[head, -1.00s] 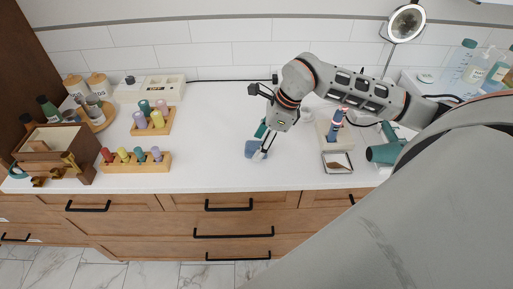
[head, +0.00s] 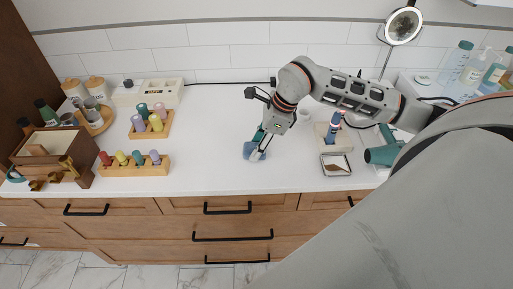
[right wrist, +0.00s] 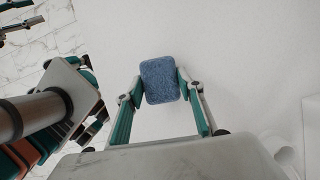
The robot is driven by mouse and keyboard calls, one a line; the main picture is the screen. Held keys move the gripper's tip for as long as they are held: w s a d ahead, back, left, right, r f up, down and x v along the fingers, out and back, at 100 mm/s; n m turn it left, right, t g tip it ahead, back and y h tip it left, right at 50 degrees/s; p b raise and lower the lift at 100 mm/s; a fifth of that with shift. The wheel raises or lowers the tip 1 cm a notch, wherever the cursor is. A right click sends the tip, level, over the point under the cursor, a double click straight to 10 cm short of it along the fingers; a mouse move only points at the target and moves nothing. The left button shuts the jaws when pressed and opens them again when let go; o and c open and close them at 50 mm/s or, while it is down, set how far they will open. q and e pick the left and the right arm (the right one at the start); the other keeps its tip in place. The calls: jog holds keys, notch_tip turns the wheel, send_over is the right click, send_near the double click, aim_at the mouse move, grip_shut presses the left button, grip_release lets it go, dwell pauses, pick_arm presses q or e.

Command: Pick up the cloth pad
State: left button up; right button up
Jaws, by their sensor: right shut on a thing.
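The cloth pad (right wrist: 160,80) is a small blue rounded block. In the right wrist view it sits between the two fingertips of my right gripper (right wrist: 161,86), with a finger against each side. In the head view the pad (head: 251,152) shows as a blue patch at the fingertips of my right gripper (head: 257,148), over the front middle of the white counter. I cannot tell whether it touches the counter. The fingers hide part of it there.
The counter (head: 215,140) is clear around the pad. Peg racks (head: 135,168) and a wooden box (head: 48,150) stand to the left. A small tray (head: 336,165), a teal hair dryer (head: 383,154) and a mirror (head: 403,25) are to the right. Drawers (head: 231,232) lie below.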

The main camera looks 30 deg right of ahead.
notch_tip(320, 180, up, 19)
jog(key=shift+r, duration=0.2)
jog(key=shift+f, duration=0.1)
jog(key=shift+c, duration=0.4)
